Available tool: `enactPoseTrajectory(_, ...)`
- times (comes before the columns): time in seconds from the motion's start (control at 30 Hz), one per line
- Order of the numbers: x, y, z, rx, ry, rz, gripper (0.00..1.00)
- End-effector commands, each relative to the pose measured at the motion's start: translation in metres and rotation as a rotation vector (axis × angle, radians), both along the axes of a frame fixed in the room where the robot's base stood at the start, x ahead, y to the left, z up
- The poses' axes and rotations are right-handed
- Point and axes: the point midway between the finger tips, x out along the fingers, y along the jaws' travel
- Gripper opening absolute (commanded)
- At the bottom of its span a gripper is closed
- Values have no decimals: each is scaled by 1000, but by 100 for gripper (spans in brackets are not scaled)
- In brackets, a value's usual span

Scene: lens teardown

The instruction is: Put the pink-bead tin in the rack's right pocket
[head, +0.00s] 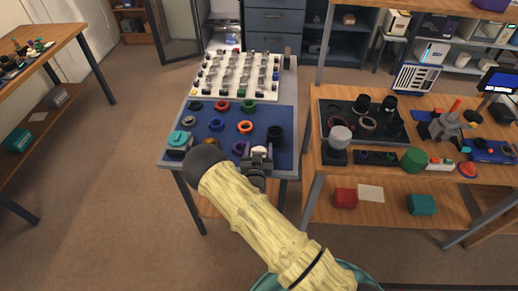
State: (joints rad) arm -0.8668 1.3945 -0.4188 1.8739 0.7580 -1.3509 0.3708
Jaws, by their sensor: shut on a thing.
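My gripper (258,162) is over the front edge of the blue mat (222,143) on the middle table, pointing away from me. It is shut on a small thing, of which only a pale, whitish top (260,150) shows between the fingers. I cannot tell whether this is the pink-bead tin, as no pink beads show. A low dark holder (376,157) with round openings lies at the front of the right table. I cannot tell for sure whether it is the rack, nor what its pockets hold.
Coloured rings and a black cup (275,133) stand on the mat around my gripper. A white board (238,76) with several small parts lies behind. A black tray (345,108) and a green dome (413,158) are on the right table.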

Motion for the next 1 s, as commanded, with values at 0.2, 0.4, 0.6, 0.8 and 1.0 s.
enactPoseTrajectory(0.2,0,0,-2,0,0,0,85)
enactPoseTrajectory(0.4,0,0,-2,0,0,0,85)
enactPoseTrajectory(0.6,0,0,2,0,0,0,85)
enactPoseTrajectory(0.8,-26,1,-2,-1,3,0,85)
enactPoseTrajectory(1.0,-67,4,-2,-1,3,3,85)
